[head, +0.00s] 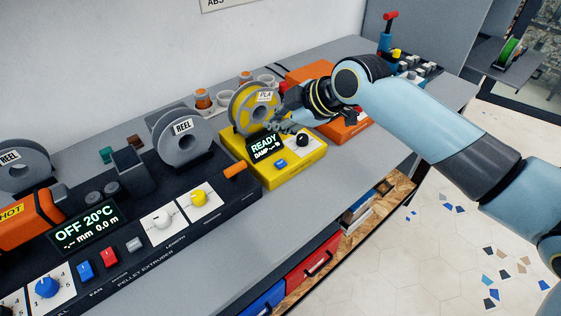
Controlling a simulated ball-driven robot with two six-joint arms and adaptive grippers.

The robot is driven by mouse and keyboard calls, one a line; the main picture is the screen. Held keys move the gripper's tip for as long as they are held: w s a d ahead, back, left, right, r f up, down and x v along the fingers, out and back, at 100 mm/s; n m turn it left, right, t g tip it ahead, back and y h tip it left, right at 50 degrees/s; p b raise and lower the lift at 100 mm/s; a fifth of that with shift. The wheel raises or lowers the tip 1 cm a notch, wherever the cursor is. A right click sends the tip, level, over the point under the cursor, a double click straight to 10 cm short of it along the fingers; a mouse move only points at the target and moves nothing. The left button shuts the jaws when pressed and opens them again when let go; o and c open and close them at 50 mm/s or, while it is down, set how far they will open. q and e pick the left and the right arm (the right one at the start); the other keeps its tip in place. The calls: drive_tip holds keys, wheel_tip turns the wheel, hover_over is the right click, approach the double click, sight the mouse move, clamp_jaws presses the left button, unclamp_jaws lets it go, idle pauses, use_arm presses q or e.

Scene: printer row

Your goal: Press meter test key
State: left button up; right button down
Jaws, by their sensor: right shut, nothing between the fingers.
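The yellow meter (256,173) stands on the bench in the middle of the head view. Its display (265,146) reads READY and DAMP with dashes. A blue key (281,163) sits on its front panel, below the display. A black knob (302,139) is to the right of the display. A yellow reel labelled PLA (240,112) stands at its back. My right gripper (272,126) is shut and empty, just above the display and in front of the reel. The blue key is uncovered and the fingertips are apart from it. My left gripper is out of view.
The pellet extruder (120,260) with knobs and coloured keys fills the left, with grey reels (182,130) behind it. An orange device (345,132) stands partly behind my right arm. The bench's front strip (330,185) is clear.

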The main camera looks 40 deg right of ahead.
drive_tip(key=b, duration=0.7)
hover_over(279, 164)
wheel_tip(279, 164, down, 8)
drive_tip(key=shift+a+r, duration=0.1)
drive_tip(key=shift+r, duration=0.05)
drive_tip(key=shift+f+b, duration=0.35)
drive_tip(key=shift+f, duration=0.15)
drive_tip(key=shift+f, duration=0.15)
idle(0.4)
drive_tip(key=shift+f, duration=0.3)
drive_tip(key=shift+f+b, duration=0.35)
drive_tip(key=shift+b, duration=0.05)
idle(0.5)
idle(0.3)
drive_tip(key=shift+r+p, duration=0.8)
